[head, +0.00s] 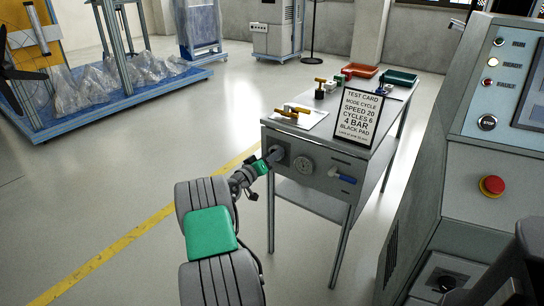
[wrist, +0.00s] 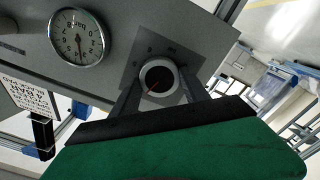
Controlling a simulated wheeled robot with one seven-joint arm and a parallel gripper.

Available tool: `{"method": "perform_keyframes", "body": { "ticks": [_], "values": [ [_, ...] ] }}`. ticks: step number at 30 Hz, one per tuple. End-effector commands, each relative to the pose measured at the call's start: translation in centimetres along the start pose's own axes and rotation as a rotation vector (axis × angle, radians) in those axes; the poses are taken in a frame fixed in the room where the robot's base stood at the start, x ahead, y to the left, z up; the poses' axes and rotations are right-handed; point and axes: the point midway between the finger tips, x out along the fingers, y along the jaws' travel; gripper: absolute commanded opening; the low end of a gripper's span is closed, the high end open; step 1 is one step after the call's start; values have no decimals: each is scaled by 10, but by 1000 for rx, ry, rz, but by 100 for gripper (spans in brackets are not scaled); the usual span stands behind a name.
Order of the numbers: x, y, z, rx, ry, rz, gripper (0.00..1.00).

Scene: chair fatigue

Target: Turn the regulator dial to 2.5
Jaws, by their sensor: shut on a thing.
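The regulator dial (wrist: 160,77) is a round knob with a pale rim, a dark face and a red pointer line, set on a square grey plate with small markings. The pointer slants toward the lower left in the wrist view; the numbers are too small to read. My gripper (wrist: 160,92) has a finger on each side of the dial and is shut on it. In the head view my gripper (head: 274,156) is at the left of the bench's front panel and hides the dial. A round pressure gauge (wrist: 78,38) sits beside the dial; it also shows in the head view (head: 303,166).
A blue-handled valve (head: 342,177) is right of the gauge. The bench top (head: 325,132) holds a test card (head: 362,115) reading "4 BAR", a white board with yellow-handled parts (head: 297,112) and trays. A control cabinet (head: 455,170) stands close on the right.

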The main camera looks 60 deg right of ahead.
Motion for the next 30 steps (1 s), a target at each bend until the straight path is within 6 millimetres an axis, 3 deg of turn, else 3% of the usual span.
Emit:
{"method": "perform_keyframes", "body": {
  "ticks": [18,30],
  "values": [
    [0,-1,0,-541,1,-2,13],
    [0,-2,0,-702,1,-1,13]
  ]
}}
